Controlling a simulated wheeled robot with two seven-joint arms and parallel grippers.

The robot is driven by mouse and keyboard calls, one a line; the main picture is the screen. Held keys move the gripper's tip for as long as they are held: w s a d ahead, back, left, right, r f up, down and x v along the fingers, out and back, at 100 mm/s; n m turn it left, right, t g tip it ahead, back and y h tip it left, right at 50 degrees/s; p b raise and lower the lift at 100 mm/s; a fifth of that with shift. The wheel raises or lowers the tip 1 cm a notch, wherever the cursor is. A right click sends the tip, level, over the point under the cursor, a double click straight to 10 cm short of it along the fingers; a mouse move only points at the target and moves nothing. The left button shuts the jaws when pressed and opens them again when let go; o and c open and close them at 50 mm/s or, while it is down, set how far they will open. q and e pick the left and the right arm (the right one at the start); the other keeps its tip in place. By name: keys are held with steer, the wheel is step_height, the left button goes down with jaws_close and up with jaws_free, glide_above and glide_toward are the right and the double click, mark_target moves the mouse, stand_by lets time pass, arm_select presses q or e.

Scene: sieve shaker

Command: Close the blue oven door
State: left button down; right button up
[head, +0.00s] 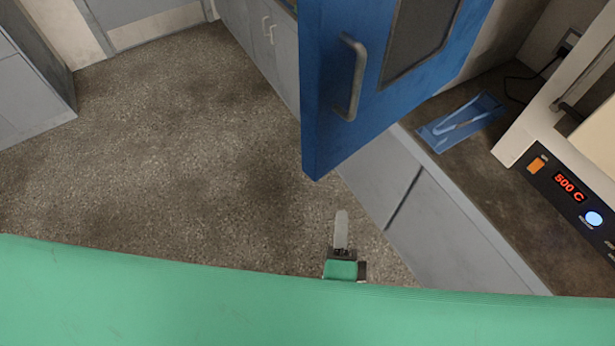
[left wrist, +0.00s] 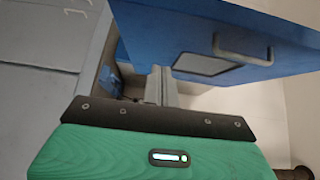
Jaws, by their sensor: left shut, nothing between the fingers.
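The blue oven door (head: 375,130) stands swung open at the upper middle of the head view, with a grey bar handle (head: 350,78) and a dark window. My left gripper (head: 341,220) is shut and empty, below the door's lower corner in the head view and apart from the handle. Its fingers (left wrist: 160,85) also show in the left wrist view. My right gripper is not in view.
A counter (head: 480,195) over grey cabinets runs along the right, with a blue tray (head: 462,122) holding a tool. A white device (head: 565,160) with a red "500 C" display stands at the far right. Open speckled floor (head: 180,150) lies to the left.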

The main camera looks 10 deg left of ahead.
arm_select(q)
steer(key=r, duration=0.2)
steer(key=p, duration=0.5)
glide_toward(325, 144)
steer(key=w+d, duration=0.3)
steer(key=w+a+p, duration=0.2)
steer(key=a, duration=0.1)
steer(key=shift+w+f, duration=0.1)
steer(key=shift+w, duration=0.3)
steer(key=shift+d+f, duration=0.1)
